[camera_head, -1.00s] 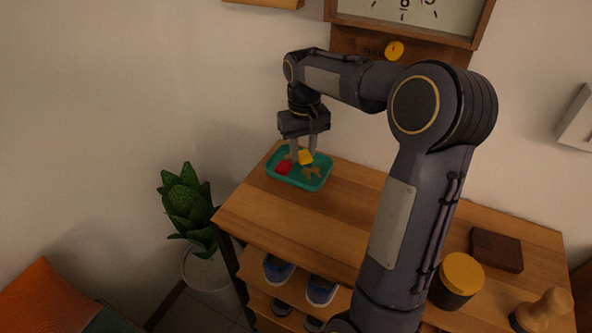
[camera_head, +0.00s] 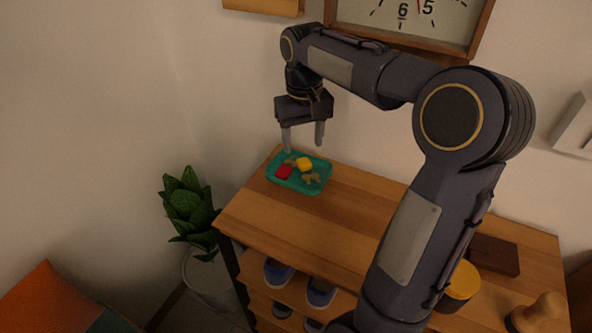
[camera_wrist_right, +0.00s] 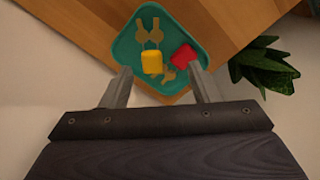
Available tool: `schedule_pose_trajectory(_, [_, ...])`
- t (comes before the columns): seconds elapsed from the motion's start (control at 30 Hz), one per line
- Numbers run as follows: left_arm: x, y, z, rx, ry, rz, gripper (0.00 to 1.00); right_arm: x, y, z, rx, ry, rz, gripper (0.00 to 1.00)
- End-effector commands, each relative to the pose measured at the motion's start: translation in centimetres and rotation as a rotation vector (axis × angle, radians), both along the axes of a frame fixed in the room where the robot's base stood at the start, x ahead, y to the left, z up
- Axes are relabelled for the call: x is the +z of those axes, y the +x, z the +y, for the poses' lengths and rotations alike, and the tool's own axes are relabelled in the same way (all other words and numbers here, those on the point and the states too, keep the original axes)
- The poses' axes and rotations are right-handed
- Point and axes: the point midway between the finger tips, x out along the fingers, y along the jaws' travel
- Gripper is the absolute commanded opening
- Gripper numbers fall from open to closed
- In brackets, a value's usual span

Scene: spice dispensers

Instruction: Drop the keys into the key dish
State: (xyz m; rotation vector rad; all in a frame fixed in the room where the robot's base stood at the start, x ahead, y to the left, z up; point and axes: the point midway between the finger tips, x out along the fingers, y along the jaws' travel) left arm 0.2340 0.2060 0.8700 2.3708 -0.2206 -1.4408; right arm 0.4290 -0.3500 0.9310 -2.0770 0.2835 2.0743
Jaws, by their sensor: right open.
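The key dish (camera_head: 322,186) is a teal tray at the far left corner of the wooden cabinet top. Brass keys with a yellow tag (camera_head: 304,164) and brass keys with a red tag (camera_head: 284,172) lie inside it. In the right wrist view the yellow tag (camera_wrist_right: 152,62) and red tag (camera_wrist_right: 184,55) lie within the rim of the dish (camera_wrist_right: 124,48). My right gripper (camera_head: 303,146) is open and empty, above the dish and apart from the keys. My left gripper is not in view.
A dark wooden block (camera_head: 494,256), a yellow-lidded jar (camera_head: 462,282) and a wooden knob-shaped object (camera_head: 540,312) stand at the right of the top. Shoes (camera_head: 320,292) sit on the shelf below. A potted plant (camera_head: 188,205) stands left. The middle top is clear.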

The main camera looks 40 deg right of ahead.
Motion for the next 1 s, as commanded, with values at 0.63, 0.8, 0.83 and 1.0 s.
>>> schedule_pose_trajectory(0.63, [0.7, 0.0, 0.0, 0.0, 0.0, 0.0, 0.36, 5.6, -7.9, 6.5, 0.0, 0.0, 0.0, 0.56])
schedule_pose_trajectory(0.8, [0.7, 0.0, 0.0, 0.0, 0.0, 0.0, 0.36, 5.7, -8.1, 6.6, -0.001, 0.0, 0.001, 0.56])
schedule_pose_trajectory(0.83, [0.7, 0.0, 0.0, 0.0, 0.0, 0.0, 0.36, 5.7, -8.1, 6.6, -0.001, 0.0, 0.001, 0.56])
schedule_pose_trajectory(1.0, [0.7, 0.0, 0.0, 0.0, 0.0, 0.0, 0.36, 5.7, -8.1, 6.6, -0.001, 0.0, 0.001, 0.56])
